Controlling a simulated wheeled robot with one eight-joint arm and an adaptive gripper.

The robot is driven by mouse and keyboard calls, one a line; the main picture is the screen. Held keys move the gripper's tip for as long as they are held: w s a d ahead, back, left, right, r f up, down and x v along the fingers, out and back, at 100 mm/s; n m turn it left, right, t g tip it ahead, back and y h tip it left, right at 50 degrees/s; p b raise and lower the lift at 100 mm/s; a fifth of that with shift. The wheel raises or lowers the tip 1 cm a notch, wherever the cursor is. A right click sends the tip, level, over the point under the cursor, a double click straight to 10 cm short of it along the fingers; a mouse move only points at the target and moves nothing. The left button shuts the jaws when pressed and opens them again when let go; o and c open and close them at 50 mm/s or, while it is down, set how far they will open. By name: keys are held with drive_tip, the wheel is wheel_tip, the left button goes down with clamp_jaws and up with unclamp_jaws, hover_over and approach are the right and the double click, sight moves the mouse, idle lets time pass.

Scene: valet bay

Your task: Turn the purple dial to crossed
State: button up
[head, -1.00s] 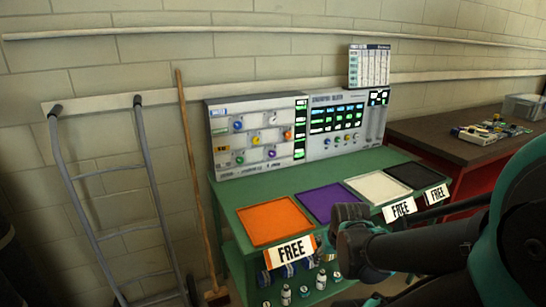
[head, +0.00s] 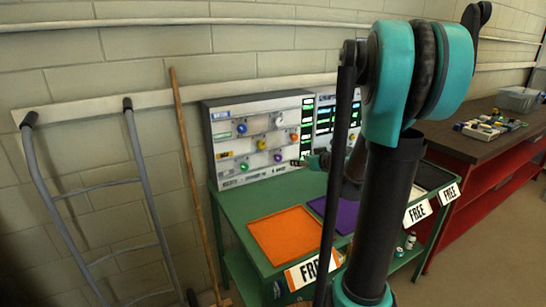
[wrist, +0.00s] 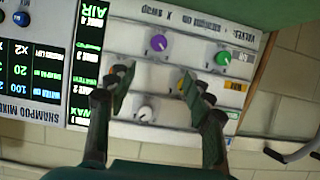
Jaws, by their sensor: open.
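The purple dial (head: 278,157) sits low on the left grey control panel (head: 228,184), right of the green dial (head: 244,167). In the wrist view, which looks upside down, the purple dial (wrist: 159,42) shows above the gap between my fingertips. Its pointer setting is too small to read. My gripper (wrist: 155,82) is open and empty, its two fingers apart in front of the panel, and it does not touch the purple dial. In the wrist view one fingertip partly covers a yellow dial (wrist: 181,84).
A white dial (wrist: 145,113) and a green dial (wrist: 222,57) are nearby. The green bench holds orange (head: 285,236) and purple (head: 345,214) trays. A hand truck (head: 95,190) and a broom (head: 190,170) lean on the wall at left.

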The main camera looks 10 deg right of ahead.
sight(279, 158)
drive_tip(key=x, duration=1.7)
drive_tip(key=shift+w, duration=0.35)
drive_tip(key=c, duration=1.1)
